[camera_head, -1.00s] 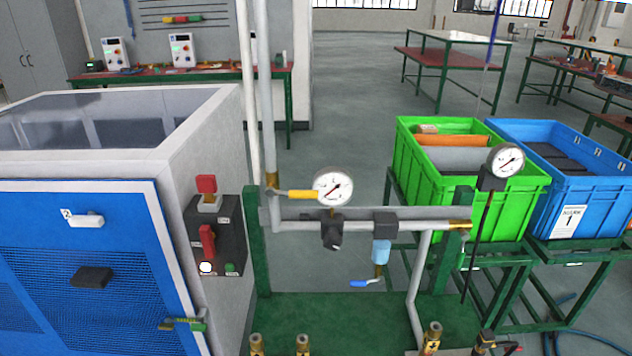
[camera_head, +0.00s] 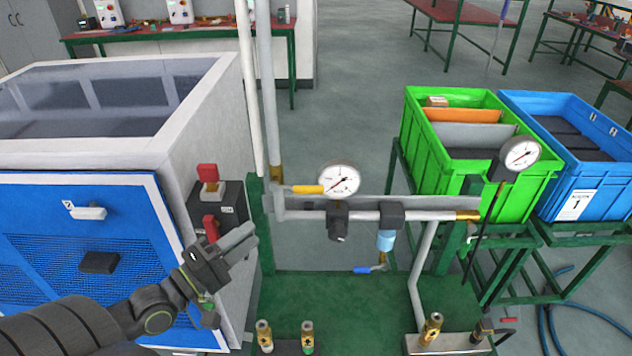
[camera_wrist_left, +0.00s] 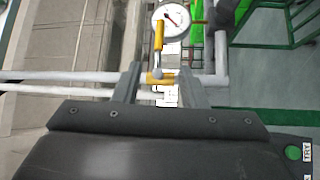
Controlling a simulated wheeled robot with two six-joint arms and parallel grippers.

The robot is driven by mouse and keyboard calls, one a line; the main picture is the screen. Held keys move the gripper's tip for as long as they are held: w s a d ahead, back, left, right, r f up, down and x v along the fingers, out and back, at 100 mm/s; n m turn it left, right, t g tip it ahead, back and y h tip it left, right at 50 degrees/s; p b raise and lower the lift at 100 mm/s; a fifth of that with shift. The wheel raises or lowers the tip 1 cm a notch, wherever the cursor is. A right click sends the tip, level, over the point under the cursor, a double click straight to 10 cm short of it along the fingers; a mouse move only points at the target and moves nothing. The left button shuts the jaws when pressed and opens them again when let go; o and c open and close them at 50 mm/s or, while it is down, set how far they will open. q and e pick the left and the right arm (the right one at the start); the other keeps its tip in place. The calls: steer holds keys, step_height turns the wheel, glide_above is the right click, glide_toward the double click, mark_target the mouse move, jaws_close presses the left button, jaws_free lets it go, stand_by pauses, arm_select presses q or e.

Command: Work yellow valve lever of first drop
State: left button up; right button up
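The yellow valve lever (camera_head: 307,189) points right from the brass valve on the vertical pipe, toward the round white gauge (camera_head: 339,180). In the left wrist view the yellow lever (camera_wrist_left: 158,36) stands ahead of my fingers, with its brass valve body (camera_wrist_left: 161,78) seen between them. My left gripper (camera_head: 250,238) is below and left of the lever, in front of the red-switch box. In the left wrist view its two fingers (camera_wrist_left: 160,82) are apart with nothing gripped. The lever looks clear of the fingers. My right gripper is not in view.
The control box with red switches (camera_head: 209,200) is close behind my left gripper, on the blue-doored cabinet (camera_head: 85,245). A blue lever (camera_head: 363,270) hangs below the horizontal pipe (camera_head: 365,216). Green (camera_head: 520,195) and blue (camera_head: 600,180) crates stand at right.

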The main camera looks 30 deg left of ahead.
mark_target(310, 190)
arm_select(q)
steer(key=x, duration=1.7)
steer(key=shift+w+p, duration=0.15)
steer(key=shift+p, duration=0.2)
jaws_close()
